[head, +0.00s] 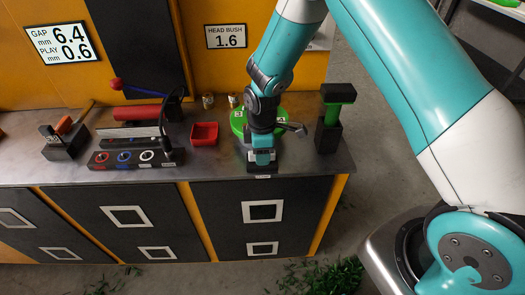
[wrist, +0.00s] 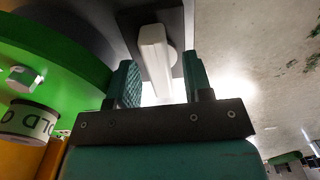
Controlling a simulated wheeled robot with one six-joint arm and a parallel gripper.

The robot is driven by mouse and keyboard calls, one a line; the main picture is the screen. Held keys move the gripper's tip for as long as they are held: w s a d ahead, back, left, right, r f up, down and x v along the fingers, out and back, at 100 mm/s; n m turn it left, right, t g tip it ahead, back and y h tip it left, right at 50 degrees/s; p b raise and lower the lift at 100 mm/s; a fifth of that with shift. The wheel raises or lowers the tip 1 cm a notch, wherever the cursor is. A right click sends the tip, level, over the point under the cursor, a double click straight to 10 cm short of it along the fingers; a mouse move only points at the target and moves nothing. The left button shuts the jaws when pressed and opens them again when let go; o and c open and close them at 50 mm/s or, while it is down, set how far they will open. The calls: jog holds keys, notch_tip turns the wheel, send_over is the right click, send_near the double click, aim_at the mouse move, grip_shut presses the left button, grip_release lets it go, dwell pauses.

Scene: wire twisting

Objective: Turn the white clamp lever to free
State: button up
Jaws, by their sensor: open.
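The white clamp lever (wrist: 153,55) is a straight white bar on a round white hub, mounted on a dark plate (wrist: 126,18), in the wrist view. My gripper (wrist: 162,75) is open, with one green-padded finger on each side of the lever. The lever's near end reaches between the fingers, and I cannot tell whether either finger touches it. In the head view my gripper (head: 262,160) points down at the bench's front edge, beside a green disc (head: 238,120). The lever cannot be made out there behind my gripper.
In the wrist view, a green rim (wrist: 60,65) and a white lettered drum (wrist: 28,121) lie close on the left. In the head view, a black-and-green stand (head: 333,118) is at right, a red tray (head: 204,134) at left. A grey handle (head: 295,128) sticks out beside my gripper.

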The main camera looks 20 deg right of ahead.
notch_tip(320, 180, up, 8)
jog(key=p, duration=0.5)
jog(key=shift+f, duration=0.25)
jog(key=shift+r, duration=0.1)
